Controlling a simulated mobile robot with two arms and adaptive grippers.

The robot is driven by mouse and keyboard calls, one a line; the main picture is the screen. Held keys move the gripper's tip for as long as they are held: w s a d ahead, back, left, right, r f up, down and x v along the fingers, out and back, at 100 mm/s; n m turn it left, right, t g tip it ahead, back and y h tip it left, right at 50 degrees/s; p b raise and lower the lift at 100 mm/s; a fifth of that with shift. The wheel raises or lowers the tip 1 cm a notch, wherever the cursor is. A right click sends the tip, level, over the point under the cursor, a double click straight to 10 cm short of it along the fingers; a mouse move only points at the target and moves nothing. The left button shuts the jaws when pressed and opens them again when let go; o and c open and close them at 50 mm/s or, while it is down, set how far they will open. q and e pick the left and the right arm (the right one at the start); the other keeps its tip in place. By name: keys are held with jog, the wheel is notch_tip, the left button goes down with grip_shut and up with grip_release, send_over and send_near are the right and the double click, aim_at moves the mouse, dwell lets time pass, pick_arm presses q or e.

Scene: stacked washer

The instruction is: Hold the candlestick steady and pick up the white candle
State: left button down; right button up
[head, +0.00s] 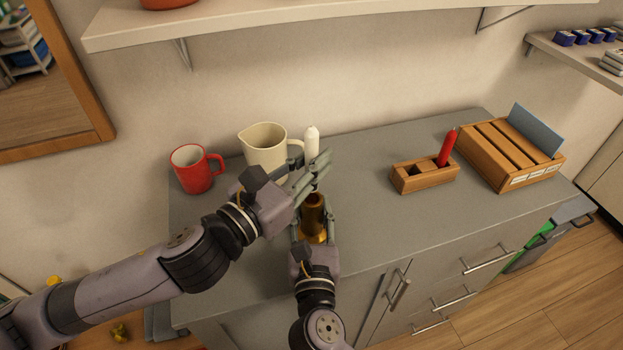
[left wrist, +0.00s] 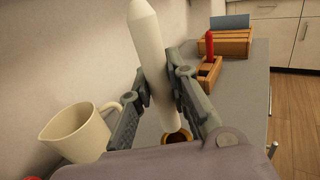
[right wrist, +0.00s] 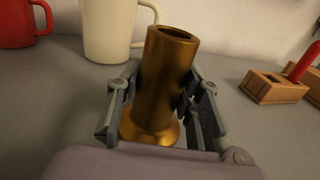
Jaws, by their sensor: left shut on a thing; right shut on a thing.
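The white candle (head: 312,141) is held roughly upright by my left gripper (head: 315,174). In the left wrist view the candle (left wrist: 152,60) stands between both fingers, tilted in the picture, with its lower end near the candlestick's rim (left wrist: 177,137). The brass candlestick (head: 314,215) stands on the grey counter. My right gripper (head: 313,222) is shut around its body. In the right wrist view the candlestick (right wrist: 168,80) shows an open, empty top, so the candle is out of it.
A cream pitcher (head: 262,146) and a red mug (head: 191,172) stand left of the candle. A wooden holder (head: 424,179) with a red candle (head: 447,148) and a wooden crate (head: 512,154) are to the right. A shelf (head: 300,20) hangs above. The counter's middle is clear.

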aim_at(307, 147)
pick_arm(q)
notch_tip(307, 147, up, 4)
jog(key=shift+r, duration=0.1)
pick_arm(e)
jog(key=o, duration=1.3)
jog(key=shift+o, duration=0.2)
